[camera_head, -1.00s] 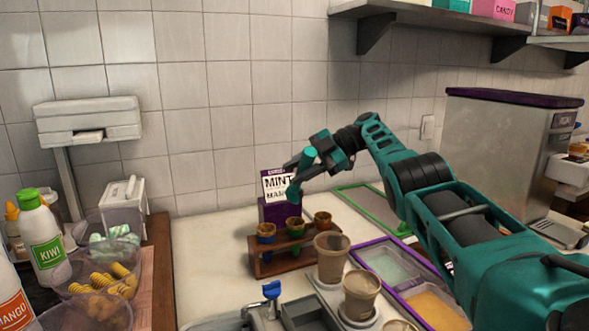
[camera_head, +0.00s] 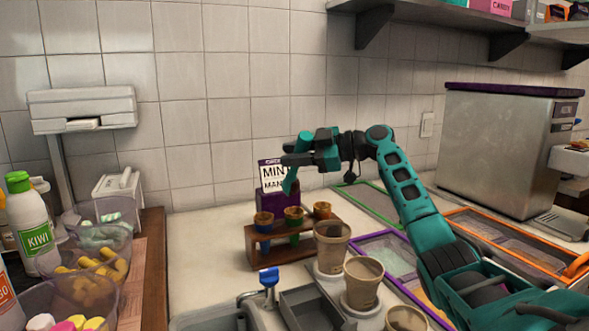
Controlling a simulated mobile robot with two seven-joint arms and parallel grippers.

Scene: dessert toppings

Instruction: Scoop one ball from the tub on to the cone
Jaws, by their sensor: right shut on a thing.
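A wooden rack (camera_head: 283,252) on the counter holds three cones: a blue-sleeved cone (camera_head: 263,227), a green-sleeved cone (camera_head: 294,216) and a brown cone (camera_head: 322,210). My right gripper (camera_head: 304,160) is above the rack, in front of the mint sign, shut on a teal tool (camera_head: 290,180), likely the scoop. The tool is tilted, with its lower end above the cones and apart from them. Its bowl and any ball are too small to tell. A purple-rimmed tub (camera_head: 357,240) with pale contents is right of the rack, partly hidden by my arm. My left gripper is not in view.
Tan cups (camera_head: 331,250) stand close in front of the rack. A green-rimmed tub (camera_head: 380,214) and an orange-rimmed tub (camera_head: 470,210) lie further right. Clear bins (camera_head: 75,295) and a kiwi bottle (camera_head: 36,236) are at the left. The counter left of the rack is clear.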

